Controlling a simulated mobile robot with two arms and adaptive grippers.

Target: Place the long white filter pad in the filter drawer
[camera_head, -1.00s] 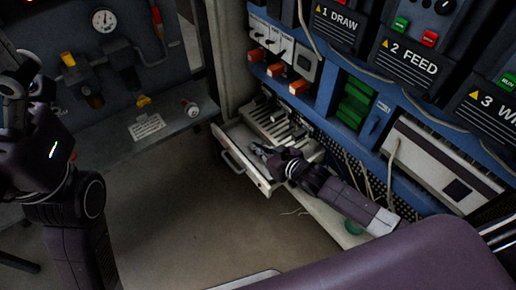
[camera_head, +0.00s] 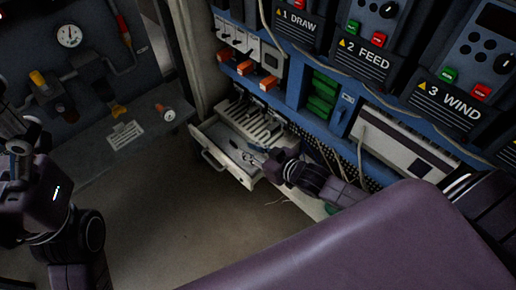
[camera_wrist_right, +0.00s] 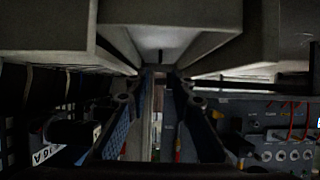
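The open drawer (camera_head: 205,137) is pale and juts out from the low part of the machine, with a bar handle on its front. My right gripper (camera_head: 254,152) is at the right end of the drawer, over or just inside its rim; I cannot tell whether it touches. In the right wrist view its fingers (camera_wrist_right: 159,88) stand apart with a narrow gap and nothing visible between them. My left gripper (camera_head: 14,140) is at the left edge, partly cut off, away from the drawer. I cannot make out the long white filter pad for certain.
Slotted pale fixtures (camera_head: 262,122) stand behind the drawer, under orange-ended levers (camera_head: 245,68). Green blocks (camera_head: 321,95) sit in a blue recess. A long white unit (camera_head: 385,138) is at the right. A grey bench (camera_head: 95,155) stands at the left. The floor before the drawer is clear.

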